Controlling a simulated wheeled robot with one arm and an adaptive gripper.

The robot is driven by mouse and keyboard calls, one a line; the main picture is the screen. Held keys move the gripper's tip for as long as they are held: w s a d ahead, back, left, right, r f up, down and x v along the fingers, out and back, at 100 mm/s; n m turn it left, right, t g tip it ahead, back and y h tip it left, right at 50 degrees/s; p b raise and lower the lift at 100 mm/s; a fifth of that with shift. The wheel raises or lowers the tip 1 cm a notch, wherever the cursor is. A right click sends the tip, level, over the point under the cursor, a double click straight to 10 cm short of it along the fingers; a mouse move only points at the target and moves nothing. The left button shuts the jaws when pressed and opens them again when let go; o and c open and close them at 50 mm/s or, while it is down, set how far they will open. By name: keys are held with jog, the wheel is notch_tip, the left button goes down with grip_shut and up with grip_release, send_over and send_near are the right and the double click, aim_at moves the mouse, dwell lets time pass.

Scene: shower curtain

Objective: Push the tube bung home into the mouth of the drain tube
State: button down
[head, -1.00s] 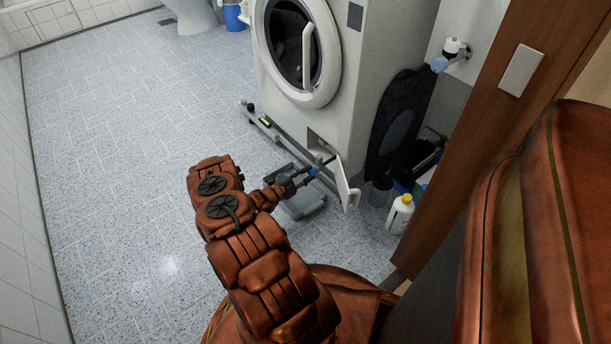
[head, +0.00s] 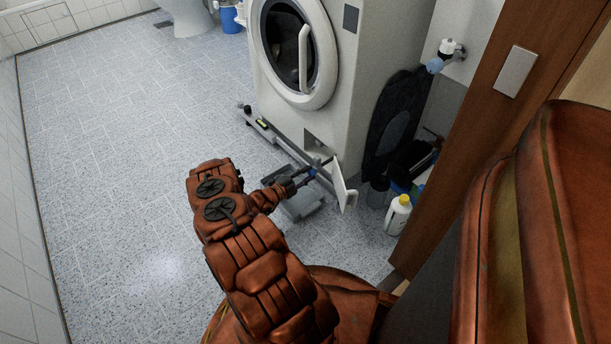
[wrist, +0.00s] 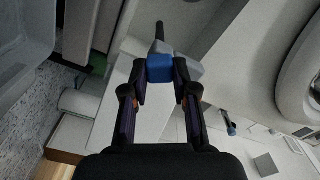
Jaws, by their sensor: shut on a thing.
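My gripper (head: 308,176) reaches to the low opening of the washing machine. In the wrist view, its fingers (wrist: 162,90) are shut on a small blue piece, which I take for the tube bung (wrist: 159,68). A thin dark tube, which looks like the drain tube (wrist: 159,30), shows just beyond the bung and roughly in line with it. In the head view, the dark tube (head: 328,160) comes out by the opening towards my fingertips. The tube's mouth is hidden behind the bung, and I cannot tell whether the two touch.
The white flap (head: 343,186) hangs open close beside my gripper. A grey tray (head: 302,206) lies on the floor below. A white bottle with a yellow cap (head: 398,215) stands at right, near the wooden door frame (head: 462,130). Floor at left is clear.

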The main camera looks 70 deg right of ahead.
jog(key=shift+d, duration=0.15)
jog(key=c, duration=0.8)
grip_release()
jog(key=b+v, duration=0.1)
jog(key=v, duration=1.5)
